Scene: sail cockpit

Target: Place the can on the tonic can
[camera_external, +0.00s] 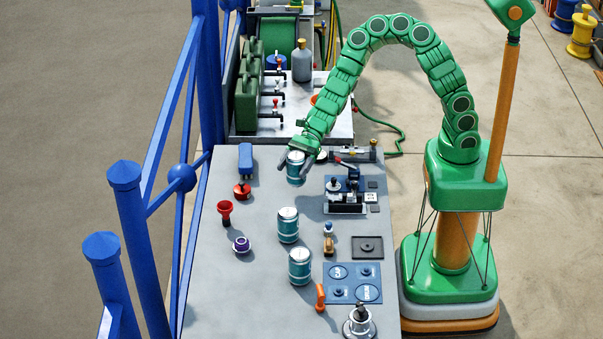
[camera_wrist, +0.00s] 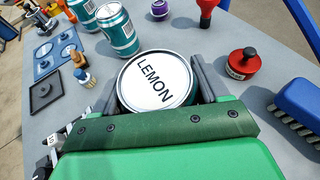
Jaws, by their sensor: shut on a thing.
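My gripper (camera_external: 296,159) is shut on a teal and silver can (camera_external: 295,172) near the far end of the grey table. In the wrist view, its white lid (camera_wrist: 157,82) reads LEMON and sits between the two dark fingers. The can looks upright; I cannot tell for sure whether its base is clear of the table. Two similar teal cans stand upright closer to the front: a middle can (camera_external: 288,226) and a front can (camera_external: 299,267). They also show in the wrist view, the middle one (camera_wrist: 118,30) nearer. Their labels are too small to read as tonic.
A red funnel-like piece (camera_external: 225,211), purple jar (camera_external: 241,244), red tin (camera_external: 242,190) and blue brush (camera_external: 246,158) lie left of the cans. A small machine (camera_external: 346,197), dark tray (camera_external: 367,247) and blue panel (camera_external: 352,283) are on the right. Blue railing (camera_external: 148,240) borders the left.

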